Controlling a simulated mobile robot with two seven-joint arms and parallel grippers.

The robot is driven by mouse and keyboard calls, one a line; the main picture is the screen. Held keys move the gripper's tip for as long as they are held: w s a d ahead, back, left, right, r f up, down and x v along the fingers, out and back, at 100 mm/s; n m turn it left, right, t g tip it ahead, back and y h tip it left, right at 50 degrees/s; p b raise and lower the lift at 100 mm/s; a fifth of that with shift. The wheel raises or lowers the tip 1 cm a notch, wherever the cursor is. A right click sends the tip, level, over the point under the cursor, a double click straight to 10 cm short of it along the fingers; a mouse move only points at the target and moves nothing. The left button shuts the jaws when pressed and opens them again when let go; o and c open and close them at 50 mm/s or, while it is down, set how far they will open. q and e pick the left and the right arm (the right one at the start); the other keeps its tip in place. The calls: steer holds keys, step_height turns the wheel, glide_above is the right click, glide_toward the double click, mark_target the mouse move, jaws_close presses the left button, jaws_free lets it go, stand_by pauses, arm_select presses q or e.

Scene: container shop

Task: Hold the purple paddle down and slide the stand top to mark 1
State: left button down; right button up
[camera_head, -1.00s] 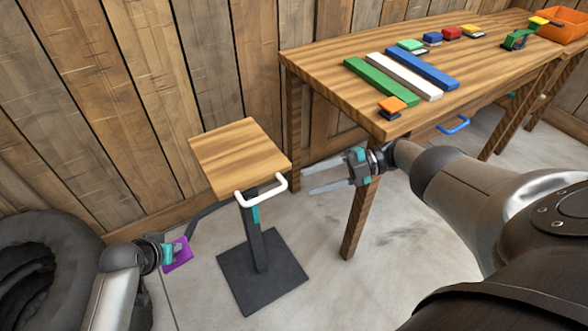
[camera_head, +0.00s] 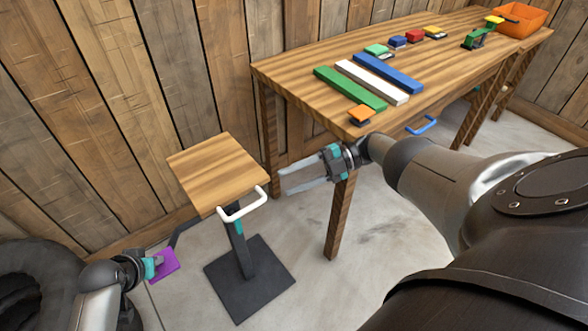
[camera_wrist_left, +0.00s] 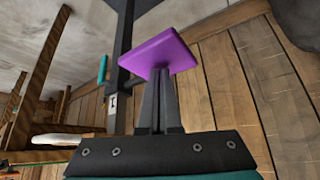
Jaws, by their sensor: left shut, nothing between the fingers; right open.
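The stand has a square wooden top (camera_head: 218,172), a white handle (camera_head: 243,207) at its front edge, a dark column (camera_head: 240,250) and a dark base plate (camera_head: 262,288). The purple paddle (camera_head: 166,263) sticks out low on the stand's left. It also shows in the left wrist view (camera_wrist_left: 160,52). My left gripper (camera_head: 153,266) is shut and empty, its fingertips against or very close to the paddle; contact is not certain. My right gripper (camera_head: 285,182) is open and empty, just right of the white handle and apart from it. A small white label (camera_wrist_left: 112,103) shows on the column.
A wooden table (camera_head: 290,82) stands at the right, holding colored bars, small blocks, a green tool and an orange bin (camera_head: 520,22). Its near leg (camera_head: 338,220) is close to my right gripper. Black tires (camera_head: 25,275) lie at lower left. A plank wall is behind.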

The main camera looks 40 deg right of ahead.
arm_select(q)
steer(key=shift+r+p, duration=1.65)
steer(key=shift+r, duration=0.1)
